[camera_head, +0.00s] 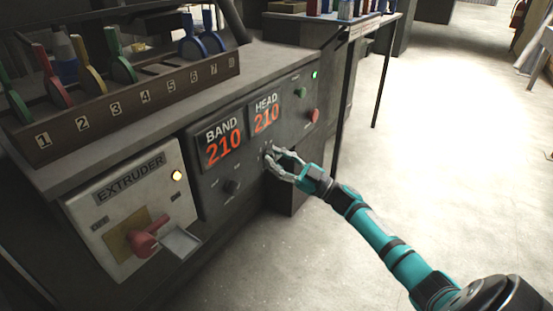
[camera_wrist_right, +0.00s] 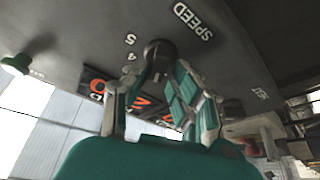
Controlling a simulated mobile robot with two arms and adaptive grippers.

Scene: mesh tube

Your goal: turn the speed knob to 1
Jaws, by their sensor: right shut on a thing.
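The speed knob (camera_wrist_right: 158,50) is a dark round knob on the grey panel in the wrist view. The word SPEED is printed beside it, and the marks 4 and 5 show on its other side. Which mark it points to I cannot tell. My right gripper (camera_wrist_right: 158,72) has its fingers on both sides of the knob, shut on it. In the head view my right gripper (camera_head: 272,164) reaches the panel below the HEAD display, and its fingers mostly hide the knob. My left gripper is not in view.
Another dark knob (camera_head: 232,186) sits to the left, below the BAND display (camera_head: 223,142). The extruder box (camera_head: 110,228) with a red handle (camera_head: 147,242) is further left. A green button (camera_head: 301,92) and a red button (camera_head: 314,115) are to the right. Open floor lies right of the cabinet.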

